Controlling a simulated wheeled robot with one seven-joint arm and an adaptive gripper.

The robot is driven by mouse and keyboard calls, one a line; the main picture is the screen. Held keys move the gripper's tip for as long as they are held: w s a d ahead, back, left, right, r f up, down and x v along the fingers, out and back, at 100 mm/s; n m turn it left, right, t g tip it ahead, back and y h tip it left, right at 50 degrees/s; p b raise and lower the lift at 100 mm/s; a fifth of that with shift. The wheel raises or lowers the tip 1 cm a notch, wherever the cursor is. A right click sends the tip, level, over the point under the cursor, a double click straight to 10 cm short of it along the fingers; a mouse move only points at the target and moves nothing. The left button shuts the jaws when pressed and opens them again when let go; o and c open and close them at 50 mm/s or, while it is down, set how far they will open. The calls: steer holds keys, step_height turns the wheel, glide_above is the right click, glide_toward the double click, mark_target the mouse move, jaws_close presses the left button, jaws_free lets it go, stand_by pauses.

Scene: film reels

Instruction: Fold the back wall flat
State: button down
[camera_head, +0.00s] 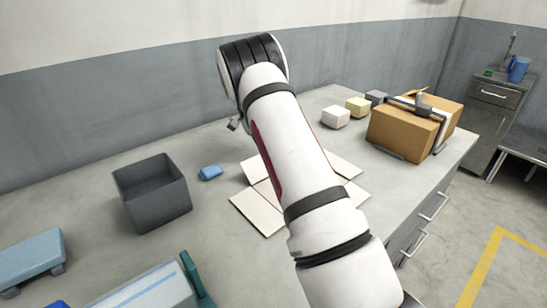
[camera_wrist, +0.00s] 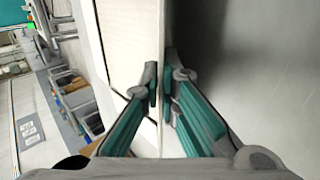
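A cream-white folding box (camera_head: 258,209) lies on the grey worktop, with several panels spread out flat around its middle. My arm crosses in front of it and hides much of its centre and far side, so the back wall is not clear in the head view. In the wrist view my gripper (camera_wrist: 161,80) has its two teal-and-grey fingers close on either side of a thin white panel (camera_wrist: 128,45), seen nearly edge-on. The fingers look shut on this panel. I cannot tell for certain that it is the back wall. My fingertips are hidden in the head view.
A dark grey open bin (camera_head: 150,200) and a blue block (camera_head: 210,172) stand left of the box. Small pale blocks (camera_head: 336,117) and a brown carton (camera_head: 405,130) stand to the right. A blue-grey case (camera_head: 150,288) is at the front left.

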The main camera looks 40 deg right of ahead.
steer(key=shift+w+f+g, duration=0.2)
steer(key=shift+f+g, duration=0.05)
steer(key=shift+g, duration=0.55)
steer(key=c, duration=1.8)
jaws_free()
steer(key=shift+c, duration=0.2)
